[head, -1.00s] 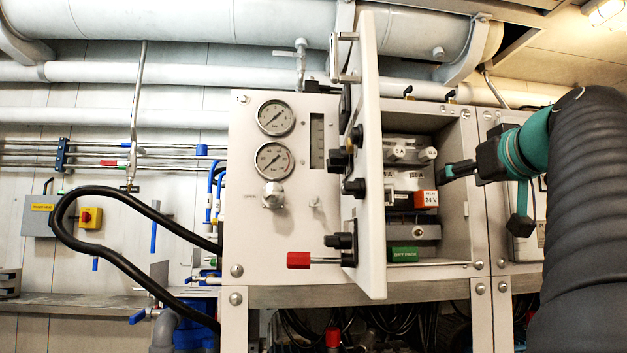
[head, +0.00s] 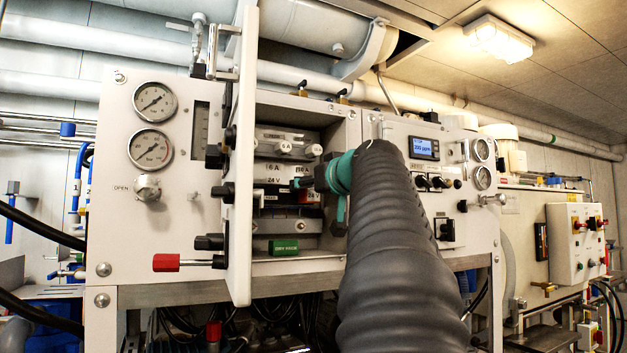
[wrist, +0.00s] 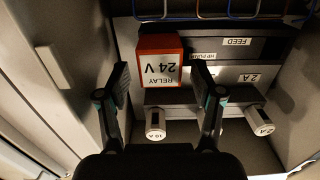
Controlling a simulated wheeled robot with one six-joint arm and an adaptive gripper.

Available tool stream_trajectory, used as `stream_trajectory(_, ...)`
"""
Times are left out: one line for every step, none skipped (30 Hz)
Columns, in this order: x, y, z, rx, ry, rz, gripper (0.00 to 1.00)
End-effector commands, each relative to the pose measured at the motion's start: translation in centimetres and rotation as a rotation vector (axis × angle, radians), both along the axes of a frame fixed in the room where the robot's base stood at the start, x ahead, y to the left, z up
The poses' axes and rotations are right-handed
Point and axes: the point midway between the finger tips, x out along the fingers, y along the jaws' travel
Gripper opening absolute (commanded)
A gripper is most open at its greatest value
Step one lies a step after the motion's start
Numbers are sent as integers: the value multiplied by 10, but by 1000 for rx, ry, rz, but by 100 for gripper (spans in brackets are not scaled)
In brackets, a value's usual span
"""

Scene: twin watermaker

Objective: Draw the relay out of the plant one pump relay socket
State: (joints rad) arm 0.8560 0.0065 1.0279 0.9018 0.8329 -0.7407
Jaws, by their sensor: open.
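The relay (wrist: 160,62) is an orange-red block with a white face reading "RELAY 24 V", upside down in the wrist view. It sits in the dark socket row inside the open cabinet; its own socket is hidden behind it. In the head view only a bit of the relay (head: 313,197) shows past my gripper (head: 298,184). My gripper is open. In the wrist view its fingers stand one on each side of the relay, with a gap showing at both sides. I cannot tell exactly how deep the fingertips reach.
The open cabinet door (head: 241,150) stands edge-on just left of the opening. Fuse holders (wrist: 155,124) marked in amps sit beside the relay. The cabinet's side wall (head: 343,135) is close on the right.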

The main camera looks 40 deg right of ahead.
Motion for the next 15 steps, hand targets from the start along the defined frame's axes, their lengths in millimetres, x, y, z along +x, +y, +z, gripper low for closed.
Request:
stream_trajectory(3, 0, 1, 0, 0, 1, 67)
stream_trajectory(4, 0, 1, 0, 0, 1, 67)
stream_trajectory(5, -1, 0, 0, -1, 1, 67)
stream_trajectory(6, -1, 0, -1, -1, 1, 67)
stream_trajectory(6, -1, 0, -1, -1, 1, 67)
stream_trajectory(6, -1, 0, -1, -1, 0, 67)
stream_trajectory(7, -1, 0, -1, -1, 0, 67)
stream_trajectory(7, -1, 0, -1, -1, 0, 67)
stream_trajectory(7, -1, 0, -1, -1, 0, 67)
stream_trajectory(6, -1, 0, -1, -1, 0, 67)
stream_trajectory(6, -1, 0, -1, -1, 0, 67)
stream_trajectory(6, -1, 0, -1, -1, 0, 67)
stream_trajectory(6, -1, 0, -1, -1, 0, 59)
stream_trajectory(6, -1, 0, -1, -1, 0, 52)
stream_trajectory(6, -1, 0, -1, -1, 0, 42)
